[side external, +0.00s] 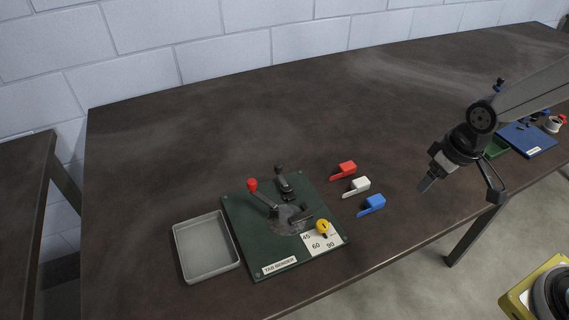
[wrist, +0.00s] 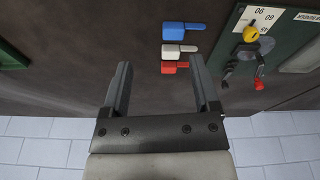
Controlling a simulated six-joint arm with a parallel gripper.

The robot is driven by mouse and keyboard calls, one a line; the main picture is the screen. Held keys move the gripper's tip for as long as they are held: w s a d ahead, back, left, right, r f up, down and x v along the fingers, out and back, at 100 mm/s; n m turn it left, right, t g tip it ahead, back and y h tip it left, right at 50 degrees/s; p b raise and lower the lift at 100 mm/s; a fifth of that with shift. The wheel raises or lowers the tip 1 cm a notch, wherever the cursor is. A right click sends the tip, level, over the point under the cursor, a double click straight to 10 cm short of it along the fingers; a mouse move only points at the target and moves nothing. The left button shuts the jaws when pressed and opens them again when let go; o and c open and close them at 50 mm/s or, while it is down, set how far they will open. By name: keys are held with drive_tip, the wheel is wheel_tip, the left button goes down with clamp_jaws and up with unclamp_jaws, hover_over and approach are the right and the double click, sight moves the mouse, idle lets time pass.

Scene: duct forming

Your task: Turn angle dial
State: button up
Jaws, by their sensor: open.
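The yellow angle dial (side external: 323,227) sits near the front right corner of the dark green tab bender board (side external: 262,247), by a white plate (side external: 320,245) marked 45, 60 and 90. Which mark it points at is too small to tell. In the wrist view the dial (wrist: 250,34) is at the upper right. My gripper (side external: 427,184) is above the table, to the right of the board and apart from it. In the wrist view its two fingers (wrist: 160,62) are spread with nothing between them.
The board carries a red-knobbed lever (side external: 252,185) and a dark clamp (side external: 284,180). Red (side external: 345,169), white (side external: 358,185) and blue (side external: 373,203) tabbed pieces lie between board and gripper. A grey tray (side external: 207,247) is left of the board. The back of the table is clear.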

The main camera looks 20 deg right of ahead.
drive_tip(key=w+a+f+n+g, duration=0.1)
drive_tip(key=w+a+f+n, duration=0.2)
drive_tip(key=w+a+n, duration=0.55)
drive_tip(key=n+g, duration=0.1)
drive_tip(key=n, duration=0.3)
hover_over(323, 224)
wheel_tip(323, 224, down, 4)
drive_tip(key=shift+r+m, duration=0.25)
drive_tip(key=shift+f, duration=3.9)
clamp_jaws()
